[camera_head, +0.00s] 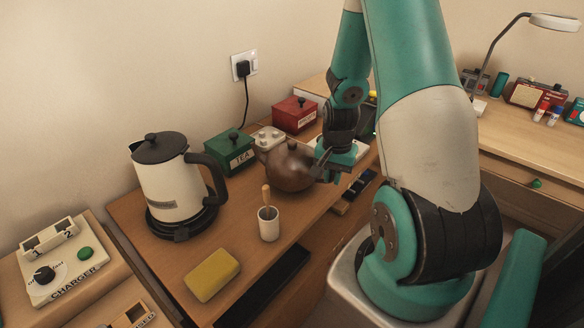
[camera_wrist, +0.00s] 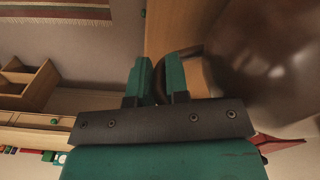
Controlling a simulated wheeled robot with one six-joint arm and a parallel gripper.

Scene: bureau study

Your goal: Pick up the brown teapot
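The brown teapot (camera_head: 287,168) stands upright on the wooden desk, right of the green tea box, in the head view. Its round body fills the upper right of the wrist view (camera_wrist: 265,60). My gripper (camera_head: 322,165) is at the teapot's right side, where the handle is. In the wrist view, my gripper's two green fingers (camera_wrist: 160,80) stand close on either side of the dark handle. The handle fills the narrow gap between them, so the gripper looks shut on it. The teapot's underside is not visible.
A white cup with a stick (camera_head: 269,224) and a yellow sponge (camera_head: 212,274) are in front. A dark tray (camera_head: 264,287) lies along the front edge.

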